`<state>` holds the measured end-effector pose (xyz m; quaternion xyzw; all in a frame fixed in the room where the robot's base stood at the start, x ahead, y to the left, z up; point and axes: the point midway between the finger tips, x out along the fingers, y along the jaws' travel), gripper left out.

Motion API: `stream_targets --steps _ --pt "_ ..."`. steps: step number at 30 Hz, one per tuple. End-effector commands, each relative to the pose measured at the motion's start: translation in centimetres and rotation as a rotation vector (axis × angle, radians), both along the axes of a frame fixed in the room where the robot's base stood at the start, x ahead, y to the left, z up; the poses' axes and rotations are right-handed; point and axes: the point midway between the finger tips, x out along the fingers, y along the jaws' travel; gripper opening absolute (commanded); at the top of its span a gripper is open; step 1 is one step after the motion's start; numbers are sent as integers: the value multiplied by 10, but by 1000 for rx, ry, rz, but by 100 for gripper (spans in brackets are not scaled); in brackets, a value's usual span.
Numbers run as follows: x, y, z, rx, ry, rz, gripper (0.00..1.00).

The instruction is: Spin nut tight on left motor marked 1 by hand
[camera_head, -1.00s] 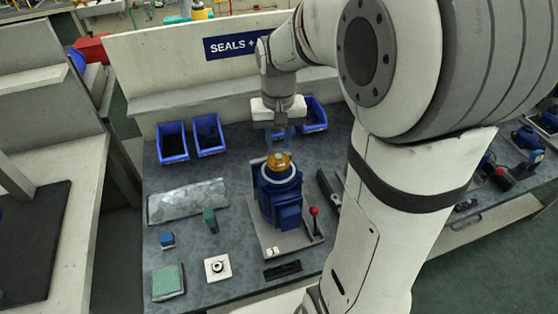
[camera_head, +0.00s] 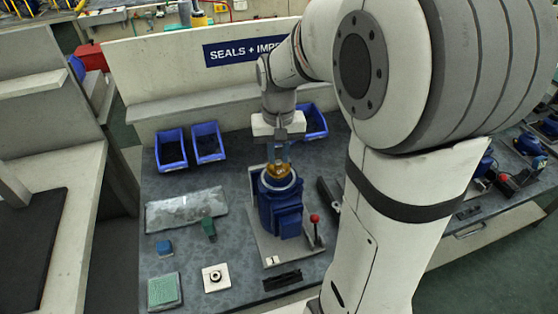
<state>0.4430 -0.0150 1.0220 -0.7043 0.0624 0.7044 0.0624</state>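The blue motor (camera_head: 280,208) stands upright on a grey plate in the middle of the bench. A brass-coloured part (camera_head: 276,171) sits inside the pale ring on its top. My gripper (camera_head: 278,160) points down directly over this part, its fingers at or just above it and partly covering it. I cannot tell whether the fingers touch it or how far they are apart. The nut is too small or hidden to make out, and no mark 1 is readable on the motor.
A red-knobbed lever (camera_head: 314,219) stands right of the motor. Blue bins (camera_head: 171,150) line the back. A clear bag (camera_head: 186,209), a green pad (camera_head: 164,291) and a white plate with a ring (camera_head: 216,277) lie to the left. My arm hides the bench's right part.

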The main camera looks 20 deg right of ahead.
Motion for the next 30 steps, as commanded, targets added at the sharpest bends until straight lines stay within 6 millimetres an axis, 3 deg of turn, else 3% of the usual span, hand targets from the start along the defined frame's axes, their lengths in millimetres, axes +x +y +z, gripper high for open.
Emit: stream_targets --steps 6,14,30 --pt "0 0 0 0 0 0 0" --pt "0 0 0 0 0 -9 0" --pt "0 0 0 0 0 -588 0"
